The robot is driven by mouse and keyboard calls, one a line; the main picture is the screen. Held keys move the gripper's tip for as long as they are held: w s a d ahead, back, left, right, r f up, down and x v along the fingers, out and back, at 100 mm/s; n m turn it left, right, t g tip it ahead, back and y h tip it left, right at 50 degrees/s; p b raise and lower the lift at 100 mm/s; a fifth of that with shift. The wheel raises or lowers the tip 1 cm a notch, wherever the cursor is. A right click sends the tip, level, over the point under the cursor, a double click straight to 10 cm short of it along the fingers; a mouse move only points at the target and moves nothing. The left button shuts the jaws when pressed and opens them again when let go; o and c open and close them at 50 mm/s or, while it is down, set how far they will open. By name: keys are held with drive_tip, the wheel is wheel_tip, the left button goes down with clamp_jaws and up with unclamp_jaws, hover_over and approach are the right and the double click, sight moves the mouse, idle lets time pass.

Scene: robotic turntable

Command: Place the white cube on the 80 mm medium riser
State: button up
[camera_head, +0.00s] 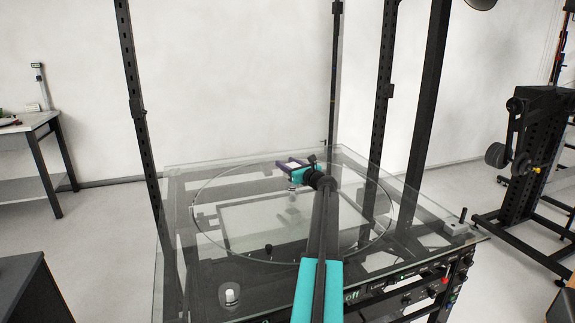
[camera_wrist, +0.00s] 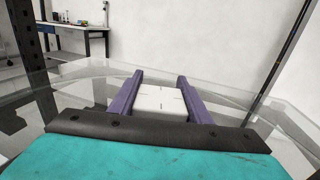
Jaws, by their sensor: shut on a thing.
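My gripper (camera_head: 290,163) is over the far part of the round glass turntable (camera_head: 214,252). Its purple fingers are shut on the white cube (camera_wrist: 160,101). The cube's top face and near side show between the fingers in the wrist view, where the gripper (camera_wrist: 160,92) reaches away from the camera. In the head view the cube (camera_head: 293,165) is a small pale patch between the fingers. Something small and pale shows just below the gripper, too small to tell what it is. I cannot make out the 80 mm medium riser for certain in either view.
A small pale rounded object (camera_head: 229,295) is at the front left of the glass table. A grey box with a black knob (camera_head: 459,228) is at the right corner. Dark upright posts (camera_head: 139,108) frame the table. Much of the turntable's left side looks bare.

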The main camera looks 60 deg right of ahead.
drive_tip(key=o, duration=1.1)
drive_tip(key=shift+f, duration=0.15)
drive_tip(key=shift+o, duration=0.2)
drive_tip(key=v, duration=1.2)
drive_tip(key=shift+b, duration=0.4)
